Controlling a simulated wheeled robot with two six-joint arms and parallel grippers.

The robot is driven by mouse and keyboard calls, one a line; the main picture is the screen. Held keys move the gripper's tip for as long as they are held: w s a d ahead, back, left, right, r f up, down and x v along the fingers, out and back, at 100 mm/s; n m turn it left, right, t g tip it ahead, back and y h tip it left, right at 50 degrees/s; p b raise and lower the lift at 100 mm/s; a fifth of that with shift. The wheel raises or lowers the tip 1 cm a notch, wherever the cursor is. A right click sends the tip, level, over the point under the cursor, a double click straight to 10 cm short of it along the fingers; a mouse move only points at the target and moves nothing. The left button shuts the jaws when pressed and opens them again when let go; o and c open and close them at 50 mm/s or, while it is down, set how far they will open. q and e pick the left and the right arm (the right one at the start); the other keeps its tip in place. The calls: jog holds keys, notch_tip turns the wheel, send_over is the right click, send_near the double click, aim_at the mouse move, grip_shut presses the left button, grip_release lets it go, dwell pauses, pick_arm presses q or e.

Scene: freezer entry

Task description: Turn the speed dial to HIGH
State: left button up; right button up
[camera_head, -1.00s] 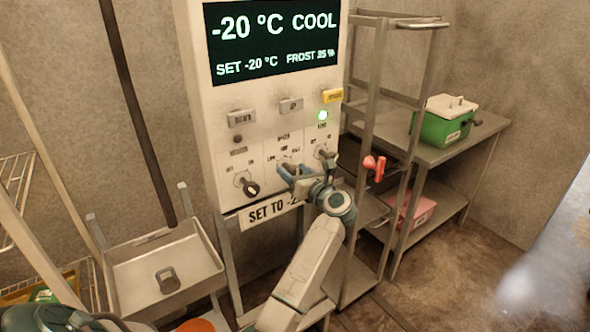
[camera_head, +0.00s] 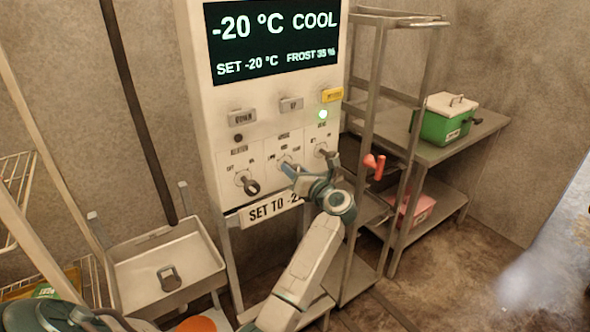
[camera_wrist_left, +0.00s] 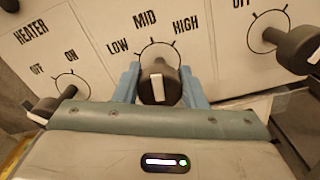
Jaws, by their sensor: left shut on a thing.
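The speed dial (camera_wrist_left: 158,84) is a dark knob with a white stripe, under the labels LOW, MID and HIGH in the left wrist view. Its stripe runs nearly upright there, roughly in line with MID. My left gripper (camera_wrist_left: 160,88) has one blue finger on each side of the knob and is shut on it. In the head view the left gripper (camera_head: 293,174) is at the middle dial of the control panel (camera_head: 212,150), hiding much of the knob. My right gripper is not in view.
The heater dial (camera_head: 248,184) is to the left and another dial (camera_head: 323,150) to the right, both close to the gripper. A metal rack (camera_head: 362,120) with a red handle (camera_head: 374,166) stands right of the panel. A sink (camera_head: 150,265) is at lower left.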

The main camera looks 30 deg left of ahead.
pick_arm(q)
jog(key=m+p, duration=0.2)
jog(key=m, duration=0.2)
jog(key=shift+r, duration=0.15)
jog(key=shift+w+f+m+p, duration=0.1)
jog(key=shift+f+m+p, duration=0.1)
jog(key=shift+m+p, duration=1.55)
jog(key=shift+m, duration=0.35)
jog(key=shift+b, duration=0.3)
jog(key=o, duration=1)
